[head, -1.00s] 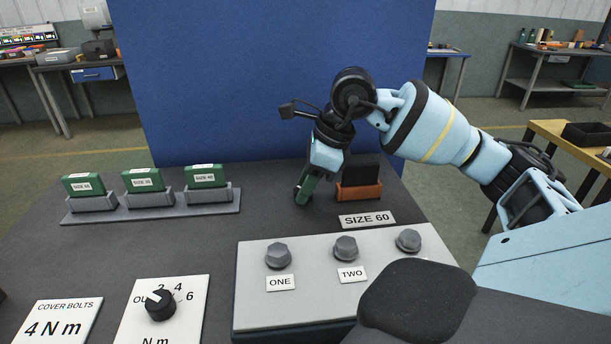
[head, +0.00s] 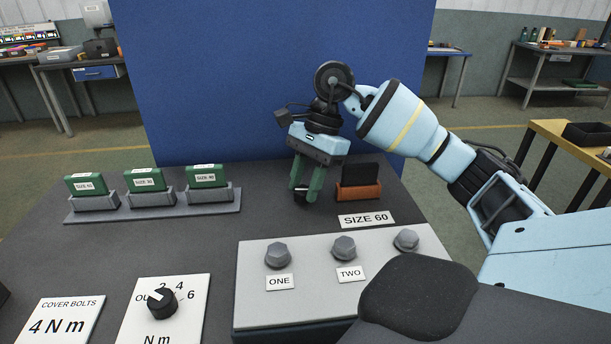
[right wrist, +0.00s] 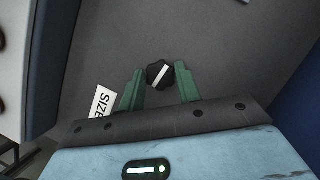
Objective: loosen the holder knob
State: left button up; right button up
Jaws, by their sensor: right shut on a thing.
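The holder knob (right wrist: 159,74) is black with a white line and stands on the dark bench top. It also shows in the head view (head: 300,196), left of the orange-brown holder (head: 358,192) with a black block in it. My right gripper (head: 306,188) points down over the knob, its two green fingers on either side and shut on it. In the right wrist view my right gripper's fingers (right wrist: 159,80) flank the knob, whose white line runs slantwise. My left gripper is not in view.
A SIZE 60 plate (head: 367,219) lies in front of the holder. A grey panel (head: 310,305) with hex bolts is nearer. A rack (head: 150,212) with green blocks stands left. A dial (head: 162,303) is at front left. A blue board (head: 230,80) rises behind.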

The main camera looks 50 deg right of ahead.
jog(key=shift+n, duration=0.5)
jog(key=o, duration=1)
jog(key=shift+c, duration=0.2)
jog(key=v, duration=0.8)
jog(key=shift+w, duration=0.15)
jog(key=shift+f, duration=0.1)
